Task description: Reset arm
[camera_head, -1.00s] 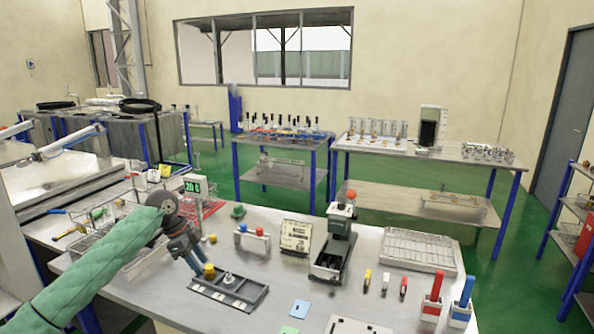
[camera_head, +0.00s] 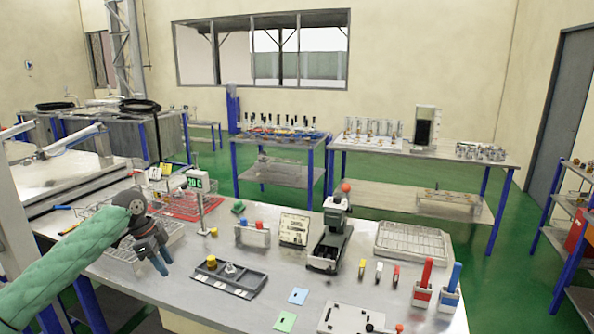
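My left arm, in a green sleeve, comes in from the lower left. Its dark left gripper (camera_head: 160,262) hangs over the left part of the near grey table (camera_head: 190,300), with its fingers pointing down and to the right. It is left of the dark compartment tray (camera_head: 228,281) and apart from it. No object shows in the fingers, but their gap is too small to judge. A yellow-topped piece (camera_head: 211,262) stands at the tray's left end. My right gripper is not in view.
Wire baskets (camera_head: 165,238) and a green digital display (camera_head: 195,183) are behind the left gripper. A dark green press-like device (camera_head: 330,245), a metal grid tray (camera_head: 412,242), and red (camera_head: 422,284) and blue (camera_head: 452,287) holders stand farther right. The table is bare in front of the compartment tray.

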